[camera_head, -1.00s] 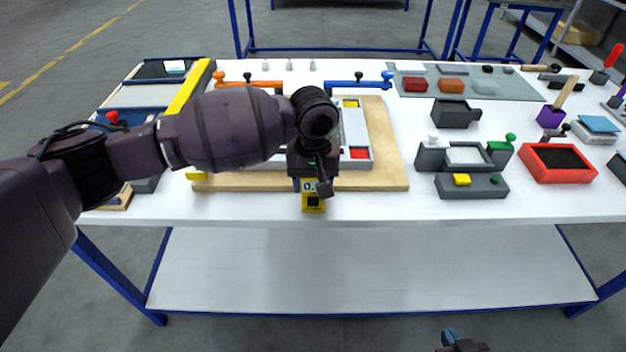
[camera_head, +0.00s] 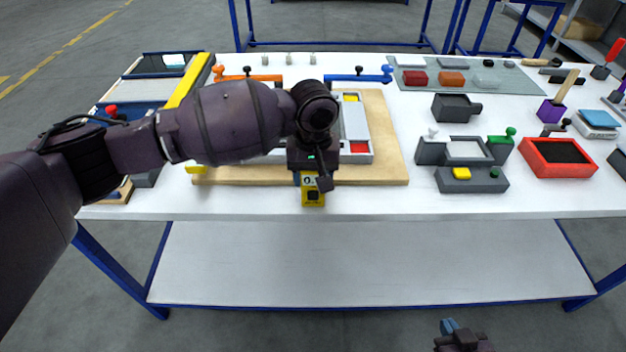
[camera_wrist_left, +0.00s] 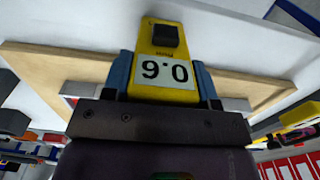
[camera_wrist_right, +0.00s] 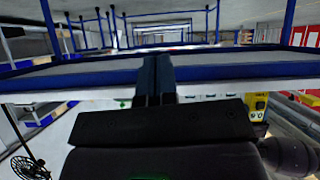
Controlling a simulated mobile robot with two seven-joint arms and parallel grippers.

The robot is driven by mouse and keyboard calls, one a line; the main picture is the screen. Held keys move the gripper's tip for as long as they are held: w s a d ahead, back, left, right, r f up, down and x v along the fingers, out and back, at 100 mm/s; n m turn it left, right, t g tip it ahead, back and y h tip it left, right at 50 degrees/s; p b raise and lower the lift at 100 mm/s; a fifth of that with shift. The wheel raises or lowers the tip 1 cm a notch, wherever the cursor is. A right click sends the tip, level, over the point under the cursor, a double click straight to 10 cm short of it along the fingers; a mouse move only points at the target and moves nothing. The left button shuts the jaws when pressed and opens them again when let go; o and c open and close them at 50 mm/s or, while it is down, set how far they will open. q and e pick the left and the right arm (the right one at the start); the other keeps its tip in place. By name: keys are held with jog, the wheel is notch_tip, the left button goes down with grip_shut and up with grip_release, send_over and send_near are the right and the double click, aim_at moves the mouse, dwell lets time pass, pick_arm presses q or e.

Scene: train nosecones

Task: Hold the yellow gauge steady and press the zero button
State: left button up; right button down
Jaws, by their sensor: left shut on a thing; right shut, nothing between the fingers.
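The yellow gauge (camera_head: 312,197) is at the front edge of the table, below my left wrist. In the left wrist view the gauge (camera_wrist_left: 163,60) shows a white display reading 0.9 or similar and a black button (camera_wrist_left: 165,36). My left gripper (camera_wrist_left: 165,85) is shut on the gauge, with a blue finger on each side of it. My right gripper (camera_head: 450,328) is low in front of the table, away from the gauge. In the right wrist view its blue fingers (camera_wrist_right: 157,78) are together and empty. The gauge also shows at the right of that view (camera_wrist_right: 257,104).
A wooden board (camera_head: 392,150) with a grey fixture lies behind the gauge, partly hidden by my left arm. A dark grey station (camera_head: 471,180) with a yellow button and a red tray (camera_head: 530,165) stand to the right. The front strip of table (camera_head: 400,203) between is clear.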

jog(key=w+a+r+n+t+y, duration=0.1)
jog(key=w+a+r, duration=0.25)
jog(key=w, duration=0.25)
jog(key=n+t+y, duration=0.4)
jog(key=n+y, duration=0.4)
jog(key=y, duration=0.1)
send_near(313, 196)
jog(key=s+f, duration=0.1)
jog(key=f, duration=0.1)
jog(key=s+a+r+n+y, duration=0.3)
jog(key=a+n+y, duration=0.1)
jog(key=shift+s+a+g+y, duration=0.3)
jog(key=shift+a+g, duration=0.1)
jog(key=shift+w, duration=4.45)
jog(key=shift+w, duration=0.15)
jog(key=shift+w, duration=0.25)
